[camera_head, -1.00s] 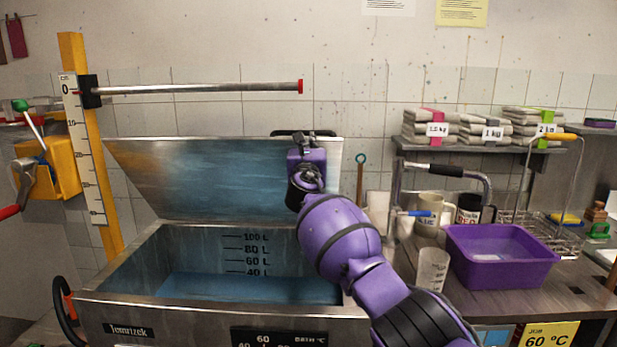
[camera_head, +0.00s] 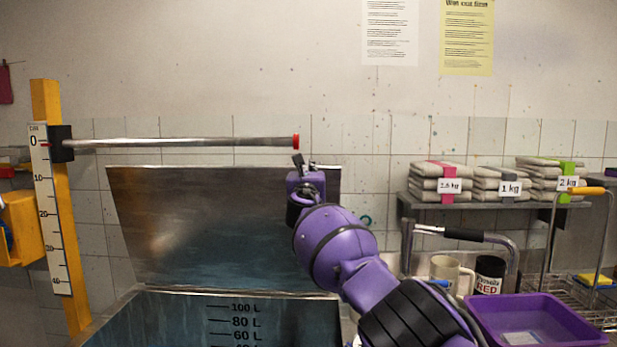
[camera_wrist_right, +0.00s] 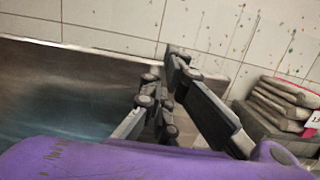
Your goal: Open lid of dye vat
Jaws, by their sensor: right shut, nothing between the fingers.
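The dye vat (camera_head: 118,318) is a metal tank at the lower left of the head view, with litre marks inside its back wall. Its metal lid (camera_head: 200,225) stands raised above the back rim, close to upright, and the vat's mouth is uncovered. My right gripper (camera_head: 299,163) is at the lid's upper right edge; its jaws are shut with nothing between them. Its dark fingers also show in the right wrist view (camera_wrist_right: 172,75), beside the lid's surface (camera_wrist_right: 60,95). The lid's handle cannot be made out now. My left gripper is not in view.
A horizontal metal bar (camera_head: 190,142) on a yellow post (camera_head: 58,190) runs just above the lid. To the right are a shelf with folded cloth stacks (camera_head: 440,183), mugs (camera_head: 447,272), a purple tub (camera_head: 535,318) and a wire rack (camera_head: 600,300).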

